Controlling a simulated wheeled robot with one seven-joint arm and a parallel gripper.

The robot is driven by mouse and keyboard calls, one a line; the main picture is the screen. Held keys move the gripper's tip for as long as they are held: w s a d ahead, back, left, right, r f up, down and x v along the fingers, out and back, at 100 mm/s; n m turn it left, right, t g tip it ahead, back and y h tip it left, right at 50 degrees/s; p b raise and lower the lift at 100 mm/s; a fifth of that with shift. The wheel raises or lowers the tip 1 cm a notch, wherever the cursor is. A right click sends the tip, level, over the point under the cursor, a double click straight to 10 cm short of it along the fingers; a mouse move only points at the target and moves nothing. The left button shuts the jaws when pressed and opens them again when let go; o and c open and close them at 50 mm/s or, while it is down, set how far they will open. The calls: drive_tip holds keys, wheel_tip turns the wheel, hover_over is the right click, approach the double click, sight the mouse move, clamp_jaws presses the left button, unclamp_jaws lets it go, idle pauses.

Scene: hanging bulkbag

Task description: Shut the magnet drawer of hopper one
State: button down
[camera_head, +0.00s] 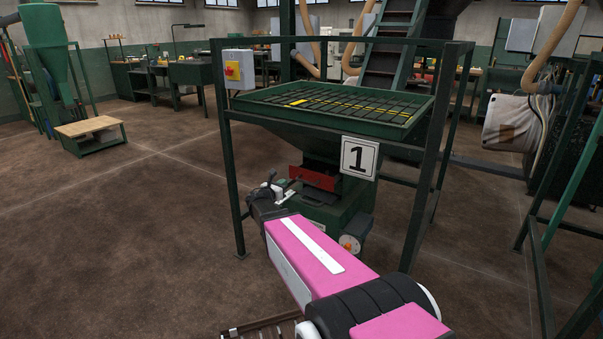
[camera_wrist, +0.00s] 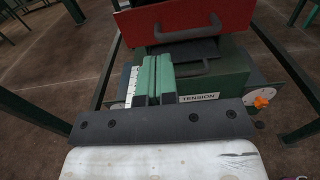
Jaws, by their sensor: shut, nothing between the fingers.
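Hopper one is a green grated hopper (camera_head: 340,105) in a dark frame, marked by a white "1" sign (camera_head: 360,157). Under it the magnet drawer shows a red front (camera_head: 318,178). In the wrist view the red front (camera_wrist: 205,14) has a black handle (camera_wrist: 187,29) and fills the top. How far the drawer stands out is hard to tell. My gripper (camera_wrist: 155,62) is shut and empty, its green fingers pointing toward the drawer, below and left of the handle in the picture. Whether they touch anything is unclear. In the head view my arm hides part of the hopper's lower body.
Below the drawer is a green housing with a "TENSION" label (camera_wrist: 199,97) and an orange knob (camera_wrist: 262,102). Frame posts (camera_head: 233,185) stand on either side. Open floor (camera_head: 130,220) lies left.

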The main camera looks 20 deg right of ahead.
sight(303, 170)
drive_tip(key=x, duration=1.4)
drive_tip(key=x, duration=1)
drive_tip(key=shift+w+d+r, duration=0.1)
drive_tip(key=shift+w+d, duration=0.1)
drive_tip(key=shift+w, duration=0.2)
drive_tip(key=shift+d, duration=0.1)
